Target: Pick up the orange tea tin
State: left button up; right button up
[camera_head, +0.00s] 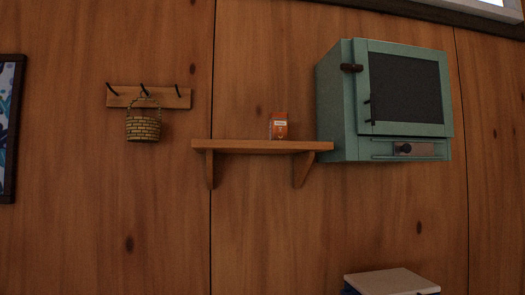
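A green cabinet (340,120) with a dark door panel hangs on the wall just right of the shelf, near its right end. A wicker basket (143,128) hangs from a hook rack (120,97) at left. A pale flat-topped object (390,281) shows at bottom right.

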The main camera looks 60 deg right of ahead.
aim_at(278, 121)
jog(key=z, duration=1.95)
